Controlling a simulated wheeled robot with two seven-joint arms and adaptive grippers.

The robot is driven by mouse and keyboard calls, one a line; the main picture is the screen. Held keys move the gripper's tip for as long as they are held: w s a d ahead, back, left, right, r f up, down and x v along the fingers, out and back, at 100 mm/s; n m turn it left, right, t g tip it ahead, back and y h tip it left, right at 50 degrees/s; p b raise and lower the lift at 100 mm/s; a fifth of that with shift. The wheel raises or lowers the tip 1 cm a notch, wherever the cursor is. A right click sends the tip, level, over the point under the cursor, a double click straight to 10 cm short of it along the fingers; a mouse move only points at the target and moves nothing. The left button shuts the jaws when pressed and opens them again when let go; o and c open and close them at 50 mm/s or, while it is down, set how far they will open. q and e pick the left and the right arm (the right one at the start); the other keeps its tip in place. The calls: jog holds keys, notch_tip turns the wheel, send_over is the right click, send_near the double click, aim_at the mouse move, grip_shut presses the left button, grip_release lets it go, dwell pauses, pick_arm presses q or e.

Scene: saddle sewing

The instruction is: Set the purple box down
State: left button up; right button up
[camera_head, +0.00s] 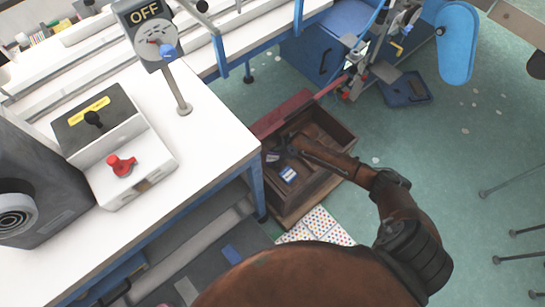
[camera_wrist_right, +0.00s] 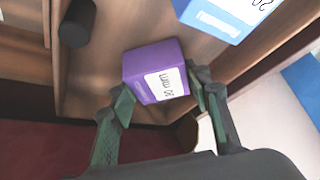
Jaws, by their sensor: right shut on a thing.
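In the right wrist view, the purple box (camera_wrist_right: 150,60) with a white label sits between the two fingers of my right gripper (camera_wrist_right: 162,92). The gripper is shut on it. The box is over the inside of a brown wooden crate (camera_wrist_right: 120,58); I cannot tell if it touches the bottom. In the head view, my right arm reaches into this crate (camera_head: 328,127), which stands on the floor beside the white table, and the purple box cannot be made out there. My left gripper is not in view.
A blue box (camera_wrist_right: 222,18) with a white label and a black cylinder (camera_wrist_right: 78,22) are in the crate near the purple box. The white table (camera_head: 215,145) stands left of the crate. A blue tray (camera_head: 405,90) lies on the floor further back.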

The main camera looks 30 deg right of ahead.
aim_at(273, 157)
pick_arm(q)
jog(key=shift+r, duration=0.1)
pick_arm(e)
jog(key=shift+f, duration=0.1)
jog(key=o, duration=1.3)
jog(key=shift+c, duration=0.2)
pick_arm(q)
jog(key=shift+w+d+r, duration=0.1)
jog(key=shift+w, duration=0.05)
pick_arm(e)
jog(key=shift+r, duration=0.2)
jog(key=p+v, duration=0.1)
jog(key=v, duration=0.2)
jog(key=shift+r, duration=0.1)
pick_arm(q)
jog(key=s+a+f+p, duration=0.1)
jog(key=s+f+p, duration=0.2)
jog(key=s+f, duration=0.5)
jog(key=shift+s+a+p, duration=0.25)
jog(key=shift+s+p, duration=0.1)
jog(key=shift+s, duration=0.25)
pick_arm(e)
jog(key=v, duration=0.8)
jog(key=shift+s+d+r, duration=0.15)
jog(key=shift+d+r, duration=0.05)
jog(key=shift+r, duration=0.1)
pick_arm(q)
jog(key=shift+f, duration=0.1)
